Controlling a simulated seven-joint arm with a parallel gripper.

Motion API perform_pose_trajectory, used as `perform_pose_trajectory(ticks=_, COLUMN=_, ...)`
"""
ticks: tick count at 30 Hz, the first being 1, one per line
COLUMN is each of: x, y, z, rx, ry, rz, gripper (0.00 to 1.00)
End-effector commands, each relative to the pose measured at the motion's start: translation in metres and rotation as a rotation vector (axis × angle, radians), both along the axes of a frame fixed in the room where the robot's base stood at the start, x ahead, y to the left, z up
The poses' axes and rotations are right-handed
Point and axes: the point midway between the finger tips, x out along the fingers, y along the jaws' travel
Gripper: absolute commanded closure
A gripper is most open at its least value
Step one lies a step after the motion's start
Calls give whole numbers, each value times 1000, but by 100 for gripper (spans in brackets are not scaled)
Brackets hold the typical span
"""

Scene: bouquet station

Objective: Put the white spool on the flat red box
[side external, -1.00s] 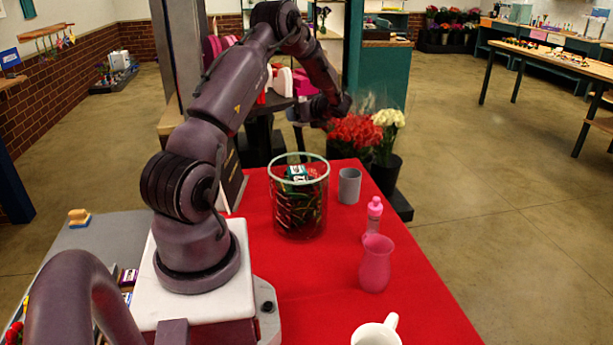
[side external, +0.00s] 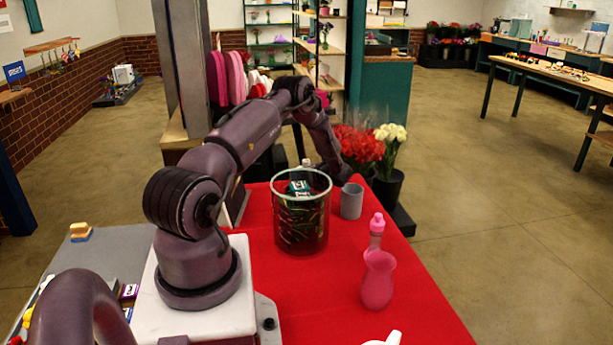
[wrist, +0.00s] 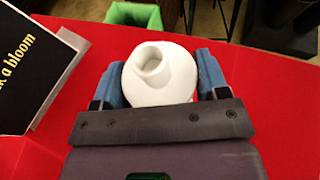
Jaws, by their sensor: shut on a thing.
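My gripper (wrist: 160,86) has its blue fingers shut on a white bottle-like object (wrist: 181,70) in the wrist view. That object has a round, smooth body and a short hollow neck; no spool flanges show, and I cannot tell whether it is the white spool. In the side view my gripper is mostly hidden behind the glass cylinder. I cannot make out a flat red box in either current view; only the red table covering (side external: 320,300) is plain.
The tall glass cylinder (side external: 300,232) stands between the side camera and my gripper. A grey cup (side external: 351,202), pink bottle (side external: 376,226) and pink vase (side external: 377,281) stand on the right. A black sign (wrist: 30,62) and green bin (wrist: 134,13) show in the wrist view.

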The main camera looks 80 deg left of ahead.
Motion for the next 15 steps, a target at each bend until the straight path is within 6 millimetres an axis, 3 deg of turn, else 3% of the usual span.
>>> perform_pose_trajectory(ticks=13, x=0, y=0, z=-9, rx=1, ry=0, rz=-1, gripper=57)
perform_pose_trajectory(ticks=14, x=0, y=0, z=-9, rx=1, ry=0, rz=-1, gripper=25)
perform_pose_trajectory(ticks=15, x=0, y=0, z=-8, rx=1, ry=0, rz=-1, gripper=16)
